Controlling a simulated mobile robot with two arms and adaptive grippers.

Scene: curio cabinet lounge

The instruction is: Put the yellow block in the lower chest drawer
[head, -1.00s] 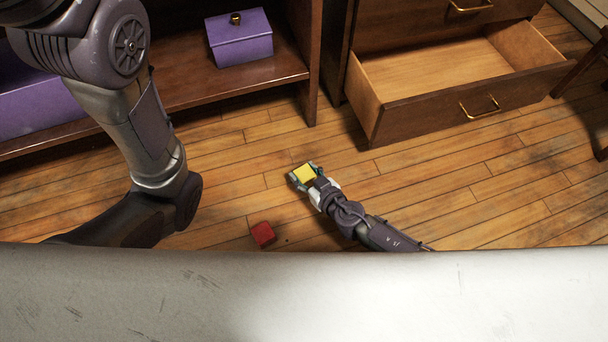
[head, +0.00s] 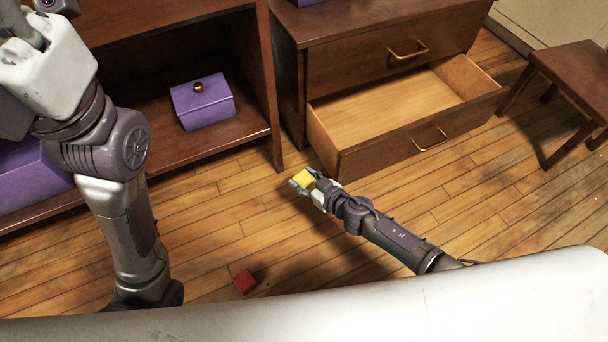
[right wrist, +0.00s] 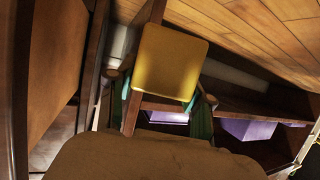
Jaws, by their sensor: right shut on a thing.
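The yellow block (head: 304,179) is held in my right gripper (head: 305,181), which is shut on it to the left of the chest, in front of the open lower drawer's left corner. In the right wrist view the yellow block (right wrist: 172,62) fills the middle, with the fingers beside its lower edge. The lower chest drawer (head: 385,152) is pulled open, and its visible interior is empty. The block is outside the drawer.
A red block (head: 245,282) lies on the wooden floor. A shelf (head: 226,146) on the left holds a purple box (head: 203,103) with a gold knob. The upper drawer (head: 392,50) is shut. A wooden stool (head: 577,75) stands at the right. Floor between is clear.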

